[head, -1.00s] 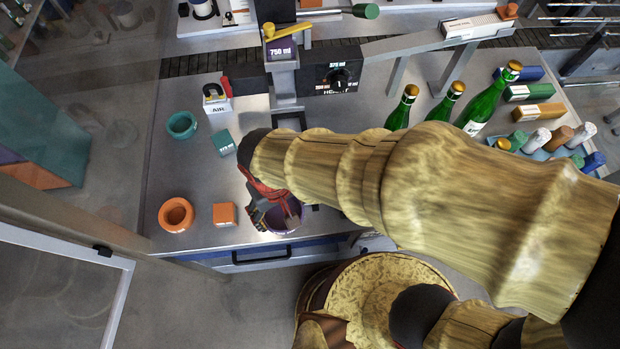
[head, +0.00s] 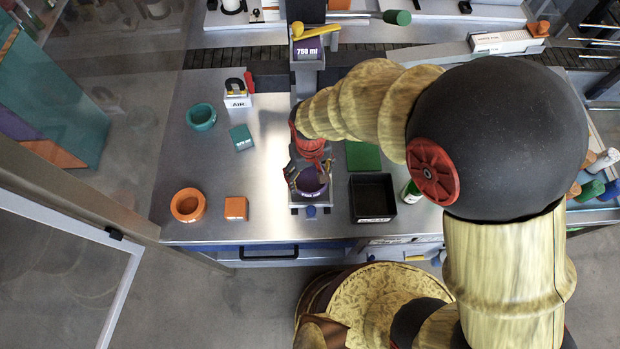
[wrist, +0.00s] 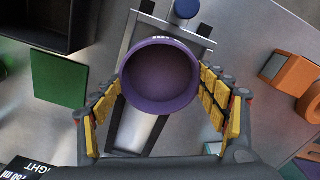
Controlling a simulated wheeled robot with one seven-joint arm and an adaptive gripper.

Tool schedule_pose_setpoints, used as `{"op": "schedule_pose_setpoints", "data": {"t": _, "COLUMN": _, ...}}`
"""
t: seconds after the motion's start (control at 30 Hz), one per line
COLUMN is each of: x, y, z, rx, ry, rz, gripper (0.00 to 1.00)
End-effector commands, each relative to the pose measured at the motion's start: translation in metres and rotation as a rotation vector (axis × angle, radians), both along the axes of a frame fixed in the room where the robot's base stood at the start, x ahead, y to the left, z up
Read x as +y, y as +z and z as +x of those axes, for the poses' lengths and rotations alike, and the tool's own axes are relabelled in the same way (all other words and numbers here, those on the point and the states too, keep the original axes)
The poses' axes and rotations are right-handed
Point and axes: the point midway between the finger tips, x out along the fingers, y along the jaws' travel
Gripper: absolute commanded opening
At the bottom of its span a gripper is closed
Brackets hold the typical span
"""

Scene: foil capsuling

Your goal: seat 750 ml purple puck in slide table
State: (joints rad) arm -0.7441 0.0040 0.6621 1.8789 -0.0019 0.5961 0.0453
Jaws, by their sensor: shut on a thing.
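The purple puck (head: 311,183) is a round open cup. My gripper (head: 309,174) is shut on it, with one finger on each side. In the wrist view the puck (wrist: 160,76) sits between the yellow finger pads of my gripper (wrist: 160,85), its open mouth facing the camera. The slide table (wrist: 136,133) is a grey metal plate with a blue knob at its front end. The puck is over this plate, and covers its middle. I cannot tell whether the puck touches the plate or hangs just above it. In the head view the slide table (head: 296,208) shows below the puck.
A black bin (head: 372,198) and a green pad (head: 362,155) lie to the right. An orange ring (head: 187,205), an orange block (head: 236,208), a teal ring (head: 201,117) and a teal block (head: 241,138) are to the left. The 750 ml head (head: 306,49) stands behind.

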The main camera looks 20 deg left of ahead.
Motion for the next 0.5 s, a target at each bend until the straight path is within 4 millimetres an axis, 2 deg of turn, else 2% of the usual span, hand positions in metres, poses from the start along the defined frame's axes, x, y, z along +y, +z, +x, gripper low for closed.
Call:
{"op": "schedule_pose_setpoints", "data": {"t": 0.1, "x": -0.001, "y": -0.021, "z": -0.001, "rx": 0.003, "ry": 0.000, "rz": -0.003, "gripper": 0.46}}
{"op": "schedule_pose_setpoints", "data": {"t": 0.2, "x": 0.000, "y": -0.030, "z": -0.001, "rx": 0.002, "ry": 0.000, "rz": -0.001, "gripper": 0.46}}
{"op": "schedule_pose_setpoints", "data": {"t": 0.5, "x": 0.000, "y": -0.031, "z": 0.000, "rx": 0.000, "ry": 0.000, "rz": 0.000, "gripper": 0.46}}
